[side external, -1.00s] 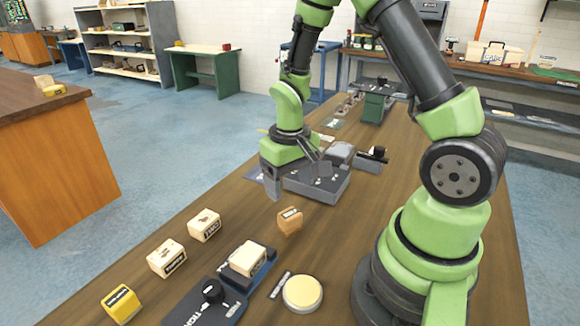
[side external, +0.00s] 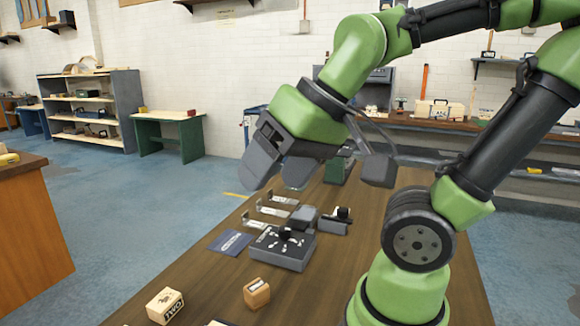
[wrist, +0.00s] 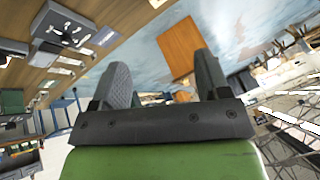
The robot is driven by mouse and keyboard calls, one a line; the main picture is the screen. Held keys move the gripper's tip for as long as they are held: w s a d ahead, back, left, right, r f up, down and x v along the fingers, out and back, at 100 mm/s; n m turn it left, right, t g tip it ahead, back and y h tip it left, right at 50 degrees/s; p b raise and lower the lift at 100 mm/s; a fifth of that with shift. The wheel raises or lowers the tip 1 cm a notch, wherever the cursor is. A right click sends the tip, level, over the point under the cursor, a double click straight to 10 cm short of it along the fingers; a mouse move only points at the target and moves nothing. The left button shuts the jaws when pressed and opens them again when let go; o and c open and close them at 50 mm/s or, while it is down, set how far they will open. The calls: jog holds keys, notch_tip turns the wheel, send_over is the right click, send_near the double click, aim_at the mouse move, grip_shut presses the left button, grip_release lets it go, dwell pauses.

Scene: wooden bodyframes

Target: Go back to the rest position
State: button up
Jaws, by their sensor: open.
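My gripper (side external: 268,168) is raised well above the table in the side external view, its fingers pointing down and to the left. The wrist view shows its two dark fingers (wrist: 162,85) spread apart with nothing between them. Below it on the wooden table (side external: 205,290) sits a grey device (side external: 281,249) with a black knob. My gripper is apart from it and from every other object.
An orange-brown block (side external: 257,293) and a cream block (side external: 165,305) with dark lettering sit at the table's near part. A blue card (side external: 230,242) and metal brackets (side external: 272,211) lie around the device. The air around my raised gripper looks clear.

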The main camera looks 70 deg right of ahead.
jog(key=shift+s+a+r+t+y, duration=0.15)
jog(key=shift+s+a+r+t, duration=0.1)
jog(key=shift+s, duration=0.25)
jog(key=shift+s+a+r+t+y, duration=0.15)
jog(key=shift+s+a+r, duration=0.05)
jog(key=shift+s, duration=0.3)
dwell(0.5)
